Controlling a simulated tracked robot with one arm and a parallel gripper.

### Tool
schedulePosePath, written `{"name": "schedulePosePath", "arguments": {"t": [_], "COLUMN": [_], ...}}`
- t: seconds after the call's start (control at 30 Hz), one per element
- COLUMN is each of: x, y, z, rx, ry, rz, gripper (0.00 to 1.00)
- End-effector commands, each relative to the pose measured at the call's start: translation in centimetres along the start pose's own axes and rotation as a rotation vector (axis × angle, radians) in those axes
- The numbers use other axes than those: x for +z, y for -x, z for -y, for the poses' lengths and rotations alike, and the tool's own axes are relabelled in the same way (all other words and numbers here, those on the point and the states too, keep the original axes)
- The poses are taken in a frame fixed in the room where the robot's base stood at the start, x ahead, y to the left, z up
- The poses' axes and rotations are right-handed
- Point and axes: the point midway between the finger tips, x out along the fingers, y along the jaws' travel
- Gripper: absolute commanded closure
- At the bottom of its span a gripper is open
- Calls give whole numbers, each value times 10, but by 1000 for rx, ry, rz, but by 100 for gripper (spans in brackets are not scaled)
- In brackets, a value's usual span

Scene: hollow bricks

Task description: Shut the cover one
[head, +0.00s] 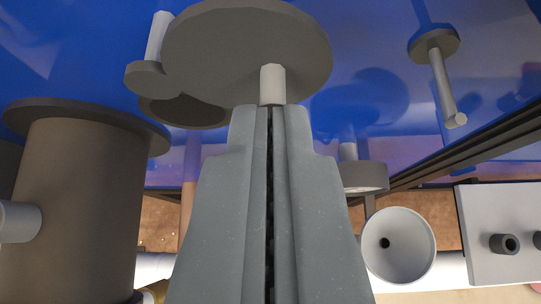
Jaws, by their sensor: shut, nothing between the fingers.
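A large dark round disc (235,40), which looks like a cover, is at the upper middle in front of the blue panel. A short pale peg (271,82) shows against its lower part. My gripper (271,112) is shut and empty, its tips right at the lower end of this peg. I cannot tell whether they touch it. A dark round opening or rim (185,112) shows partly behind the disc, at its lower left. No label shows which cover is number one.
A big dark flanged cylinder (85,200) stands close at left. A small disc with a pale rod (440,75) is on the blue panel (370,40) at upper right. A white cup-shaped piece (398,260) and a pale box with knobs (485,265) are at lower right.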

Motion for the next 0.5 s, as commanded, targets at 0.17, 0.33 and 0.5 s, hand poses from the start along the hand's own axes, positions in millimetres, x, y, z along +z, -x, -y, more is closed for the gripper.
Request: {"name": "schedulePosePath", "arguments": {"t": [0.17,0.33,0.5], "x": [0,1,6], "y": [0,-2,-5], "z": [-2,-2,-6], "rx": [-1,-18,-57], "ry": [-2,-26,-86], "rz": [-1,-2,-4], "gripper": [100,100,100]}}
